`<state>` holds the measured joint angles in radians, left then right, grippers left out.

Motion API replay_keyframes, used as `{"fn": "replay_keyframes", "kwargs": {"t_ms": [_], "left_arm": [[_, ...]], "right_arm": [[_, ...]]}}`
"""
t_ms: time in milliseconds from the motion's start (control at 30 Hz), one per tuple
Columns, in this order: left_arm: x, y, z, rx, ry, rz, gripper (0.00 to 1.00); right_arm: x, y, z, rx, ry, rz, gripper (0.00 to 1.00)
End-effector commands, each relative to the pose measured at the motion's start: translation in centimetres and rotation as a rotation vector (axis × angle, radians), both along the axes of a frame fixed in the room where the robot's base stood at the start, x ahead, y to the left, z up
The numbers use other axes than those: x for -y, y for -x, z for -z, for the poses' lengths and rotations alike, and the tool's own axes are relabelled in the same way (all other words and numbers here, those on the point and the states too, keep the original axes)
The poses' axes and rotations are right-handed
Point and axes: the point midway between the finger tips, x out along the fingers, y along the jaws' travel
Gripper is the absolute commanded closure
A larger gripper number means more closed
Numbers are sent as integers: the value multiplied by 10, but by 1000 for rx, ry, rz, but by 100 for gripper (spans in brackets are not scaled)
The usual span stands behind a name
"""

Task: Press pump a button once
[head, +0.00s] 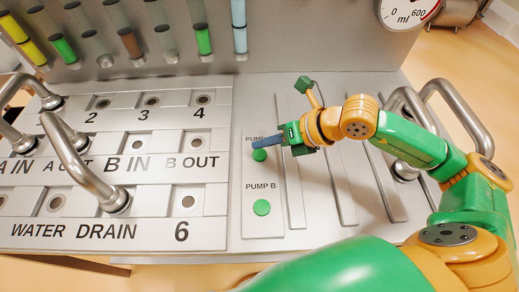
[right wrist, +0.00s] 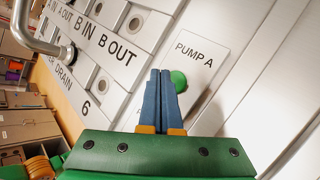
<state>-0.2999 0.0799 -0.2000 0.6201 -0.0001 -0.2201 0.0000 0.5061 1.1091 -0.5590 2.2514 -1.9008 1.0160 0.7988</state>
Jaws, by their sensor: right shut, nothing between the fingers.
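The green round PUMP A button (head: 259,155) is on the metal panel, partly covered by my right gripper (head: 262,140) in the head view. The gripper's blue fingers are shut with nothing between them. In the right wrist view the fingertips (right wrist: 160,72) show just left of the button (right wrist: 179,80), whose left edge is behind a finger. I cannot tell whether they touch it. The PUMP A label is partly hidden in the head view and clear in the right wrist view. My left gripper is not in view.
The green PUMP B button (head: 262,207) is below. Numbered valve plates and a bent metal handle (head: 85,165) stand to the left. More metal handles (head: 460,115) are at the right, near my arm. A gauge (head: 402,10) is at the top right.

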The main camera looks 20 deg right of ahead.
Motion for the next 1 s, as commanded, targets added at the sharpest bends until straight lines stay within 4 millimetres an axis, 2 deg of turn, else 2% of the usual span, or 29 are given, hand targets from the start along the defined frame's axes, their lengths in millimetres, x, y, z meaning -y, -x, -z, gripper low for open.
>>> {"fn": "replay_keyframes", "kwargs": {"t_ms": [33, 333, 800, 867, 1000], "left_arm": [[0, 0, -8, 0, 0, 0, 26], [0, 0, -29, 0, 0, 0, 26], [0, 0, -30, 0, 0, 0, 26], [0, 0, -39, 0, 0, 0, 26], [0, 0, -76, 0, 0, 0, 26]], "right_arm": [[0, 0, -10, 1, -1, -1, 100], [0, 0, -39, 1, 0, 1, 100], [0, 0, -41, 1, 0, 1, 100], [0, 0, -51, 1, 0, 1, 100], [0, 0, -88, 1, 0, 1, 100]]}}
